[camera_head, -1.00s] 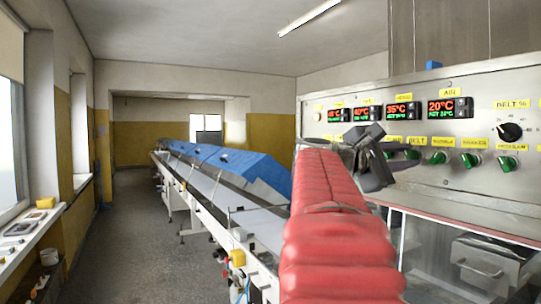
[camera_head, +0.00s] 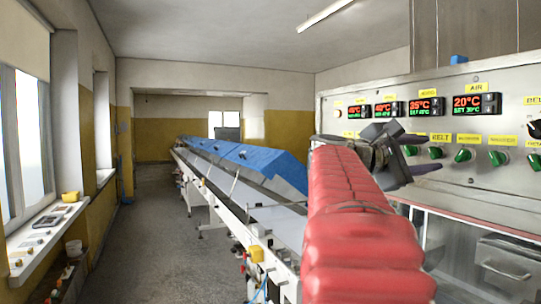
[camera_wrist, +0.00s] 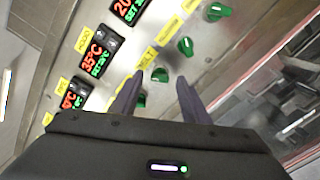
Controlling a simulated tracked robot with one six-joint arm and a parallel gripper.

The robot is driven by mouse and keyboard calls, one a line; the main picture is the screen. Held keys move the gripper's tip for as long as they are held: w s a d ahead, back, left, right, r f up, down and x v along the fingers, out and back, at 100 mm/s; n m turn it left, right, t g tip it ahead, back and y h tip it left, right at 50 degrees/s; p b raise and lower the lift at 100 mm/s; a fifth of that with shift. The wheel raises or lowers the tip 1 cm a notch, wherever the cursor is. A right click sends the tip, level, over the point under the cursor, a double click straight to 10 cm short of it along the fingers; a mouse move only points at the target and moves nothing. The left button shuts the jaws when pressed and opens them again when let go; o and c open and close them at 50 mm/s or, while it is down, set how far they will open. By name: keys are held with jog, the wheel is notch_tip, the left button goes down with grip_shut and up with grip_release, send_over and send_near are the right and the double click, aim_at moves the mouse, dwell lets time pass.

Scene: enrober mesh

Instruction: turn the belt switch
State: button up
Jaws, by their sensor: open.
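The belt switch is a green knob (camera_head: 435,152) under the yellow BELT label (camera_head: 441,138) on the steel control panel. It also shows in the wrist view as a green knob (camera_wrist: 160,74) beside its yellow label (camera_wrist: 146,60). My gripper (camera_head: 421,152) is in front of the panel, at the end of my red-sleeved arm. In the wrist view my gripper (camera_wrist: 160,80) is open, with one dark finger on either side of the belt knob. The fingers look empty. Whether they touch the knob or stop short of it cannot be told.
Other green knobs (camera_head: 463,155) sit close beside in the same row. Temperature displays (camera_head: 424,107) are above, and a black dial (camera_head: 535,129) is at the right. A long conveyor (camera_head: 255,215) with blue covers runs away at the left. The aisle floor (camera_head: 165,240) is clear.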

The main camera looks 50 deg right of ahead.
jog(key=v, duration=1.2)
jog(key=shift+w+a, duration=0.2)
jog(key=shift+f, duration=0.1)
dwell(0.3)
jog(key=w+f+m+t+y, duration=0.1)
jog(key=w+f+t+y, duration=0.15)
jog(key=f, duration=0.45)
jog(key=w+f+m+t+y, duration=0.1)
jog(key=w+f+t, duration=0.15)
jog(key=f, duration=0.45)
jog(key=w+a+f+t+y, duration=0.2)
jog(key=w+a+f, duration=0.1)
jog(key=a+f, duration=0.3)
jog(key=w+a+f+t+y, duration=0.1)
jog(key=w+a+f+y, duration=0.2)
jog(key=f, duration=0.4)
jog(key=a+f+t+y, duration=0.1)
jog(key=a+f, duration=0.4)
jog(key=a, duration=0.6)
jog(key=a+f+t+y, duration=0.2)
jog(key=a+f+y, duration=0.2)
jog(key=a, duration=0.7)
jog(key=w+a+f+t+y, duration=0.1)
jog(key=a+f+y, duration=0.2)
jog(key=a+f, duration=0.4)
jog(key=a, duration=0.4)
jog(key=shift+a+t, duration=0.15)
jog(key=shift+t, duration=0.15)
